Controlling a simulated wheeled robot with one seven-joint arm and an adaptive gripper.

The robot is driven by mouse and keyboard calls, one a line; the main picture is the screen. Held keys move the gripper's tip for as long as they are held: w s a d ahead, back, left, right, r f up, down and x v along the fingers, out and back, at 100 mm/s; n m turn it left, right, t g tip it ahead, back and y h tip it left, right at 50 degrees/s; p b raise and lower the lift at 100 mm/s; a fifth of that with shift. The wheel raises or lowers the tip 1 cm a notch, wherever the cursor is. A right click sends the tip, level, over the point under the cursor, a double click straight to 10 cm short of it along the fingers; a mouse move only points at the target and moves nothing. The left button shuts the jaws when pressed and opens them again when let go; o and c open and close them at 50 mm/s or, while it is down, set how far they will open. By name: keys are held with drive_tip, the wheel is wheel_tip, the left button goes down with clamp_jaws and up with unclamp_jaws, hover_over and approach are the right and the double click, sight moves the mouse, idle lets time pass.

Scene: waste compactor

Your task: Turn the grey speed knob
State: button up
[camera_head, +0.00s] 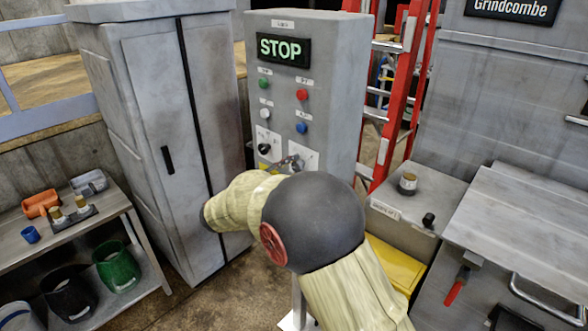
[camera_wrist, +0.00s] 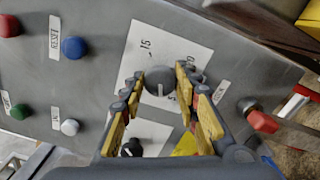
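The grey speed knob (camera_wrist: 159,80) sits on a white dial plate (camera_wrist: 170,45) with printed numbers, on the grey control panel. My gripper (camera_wrist: 161,76) faces the panel in the wrist view, with its yellow-padded fingers on either side of the knob. The fingertips lie very close to the knob's sides. I cannot tell whether they touch it. In the head view my gripper (camera_head: 289,162) is at the lower right of the control box (camera_head: 335,75), where it and my arm hide most of the knob.
A black knob (camera_wrist: 132,147) is on a neighbouring plate. Blue (camera_wrist: 74,47), red (camera_wrist: 9,25), green (camera_wrist: 20,111) and white (camera_wrist: 70,126) buttons are nearby. A lit STOP display (camera_head: 283,49) is above. A tall grey cabinet (camera_head: 150,100) stands left; a red ladder (camera_head: 405,90) is behind.

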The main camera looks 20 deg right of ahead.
drive_tip(key=o, duration=0.4)
drive_tip(key=v, duration=1.2)
drive_tip(key=shift+f, duration=0.1)
